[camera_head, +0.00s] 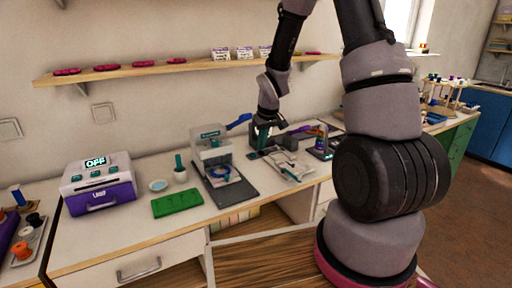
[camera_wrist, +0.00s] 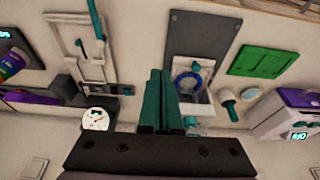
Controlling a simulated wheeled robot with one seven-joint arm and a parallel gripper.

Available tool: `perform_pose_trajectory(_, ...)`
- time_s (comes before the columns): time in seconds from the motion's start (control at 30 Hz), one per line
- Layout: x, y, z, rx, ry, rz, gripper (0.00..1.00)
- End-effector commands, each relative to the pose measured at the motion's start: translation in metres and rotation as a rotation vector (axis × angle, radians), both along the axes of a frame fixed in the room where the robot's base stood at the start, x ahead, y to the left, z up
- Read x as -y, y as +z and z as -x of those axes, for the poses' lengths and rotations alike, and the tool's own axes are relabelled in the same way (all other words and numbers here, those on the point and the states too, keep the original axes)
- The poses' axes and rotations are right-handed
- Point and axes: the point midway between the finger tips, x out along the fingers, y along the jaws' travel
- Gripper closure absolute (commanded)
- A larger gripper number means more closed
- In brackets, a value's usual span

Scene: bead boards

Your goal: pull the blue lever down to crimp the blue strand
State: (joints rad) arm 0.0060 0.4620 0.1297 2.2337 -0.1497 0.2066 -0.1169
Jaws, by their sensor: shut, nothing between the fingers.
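The blue strand (camera_head: 222,173) lies as a loop on the press's dark base, and shows as a blue ring in the wrist view (camera_wrist: 187,80). My gripper (camera_head: 263,148) is to the right of the press and lower than the lever, apart from it. In the wrist view its teal fingers (camera_wrist: 161,95) are together and empty. I cannot make out the lever in the wrist view.
A second station with a purple lever (camera_head: 300,128) stands right of my gripper, beside a pale tray (camera_head: 290,168). A wall shelf (camera_head: 140,71) runs above.

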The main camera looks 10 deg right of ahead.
Motion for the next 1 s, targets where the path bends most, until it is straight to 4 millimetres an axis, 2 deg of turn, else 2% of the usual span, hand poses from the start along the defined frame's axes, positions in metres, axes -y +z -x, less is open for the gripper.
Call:
perform_pose_trajectory(0.13,0.005,0.012,0.019,0.002,-0.001,-0.001,1.0)
perform_pose_trajectory(0.3,0.008,0.018,0.029,0.002,0.001,0.0,1.0)
perform_pose_trajectory(0.63,0.008,0.018,0.03,0.002,0.001,0.0,1.0)
perform_pose_trajectory(0.73,0.009,0.025,0.03,0.009,-0.008,0.001,1.0)
perform_pose_trajectory(0.87,0.015,0.058,0.035,0.036,-0.056,0.0,1.0)
perform_pose_trajectory(1.0,0.023,0.116,0.052,0.082,-0.151,-0.016,1.0)
